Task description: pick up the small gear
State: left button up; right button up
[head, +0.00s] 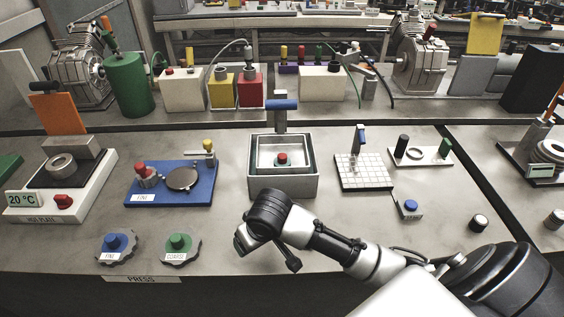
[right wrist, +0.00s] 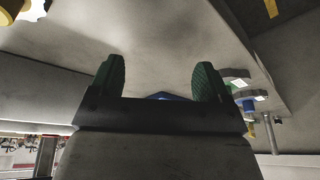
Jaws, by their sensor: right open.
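I cannot tell for sure which thing is the small gear. Two dark discs with scalloped, gear-like edges lie at the front left: one with a blue knob (head: 113,243) labelled FINE, one with a green knob (head: 180,243) labelled COARSE. My right gripper is above the front middle of the bench in the head view, right of these discs and apart from them. In the right wrist view it (right wrist: 158,85) is open, with two green pads apart and nothing visible between them. My left gripper is not in view.
A blue plate (head: 150,195) marked FINE carries a dark round disc. A grey open box (head: 283,187) stands behind my right arm. A white grid plate (head: 362,175) and blue button (head: 410,208) stand to the right. A hot plate (head: 40,208) is at left. Bare bench lies around the discs.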

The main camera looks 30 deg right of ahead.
jog(key=w+d+r+m+h, duration=0.2)
jog(key=w+d+r+m, duration=0.2)
jog(key=w+d+r, duration=0.5)
jog(key=m+h, duration=0.1)
jog(key=m, duration=0.2)
send_near(283, 156)
jog(key=shift+w+a+f, duration=0.25)
jog(key=shift+w+a, duration=0.1)
jog(key=shift+a, duration=0.1)
jog(key=x, duration=0.5)
jog(key=shift+d+p, duration=0.2)
jog(key=shift+p, duration=0.1)
jog(key=x, duration=0.1)
jog(key=p+x, duration=0.1)
jog(key=x, duration=0.2)
jog(key=shift+s+d+f, duration=0.2)
jog(key=shift+d+f, duration=0.05)
jog(key=shift+f, duration=0.1)
jog(key=shift+w+d+f, duration=0.1)
jog(key=shift+w+f, duration=0.1)
jog(key=shift+f, duration=0.2)
jog(key=shift+c, duration=0.2)
jog(key=c, duration=1)
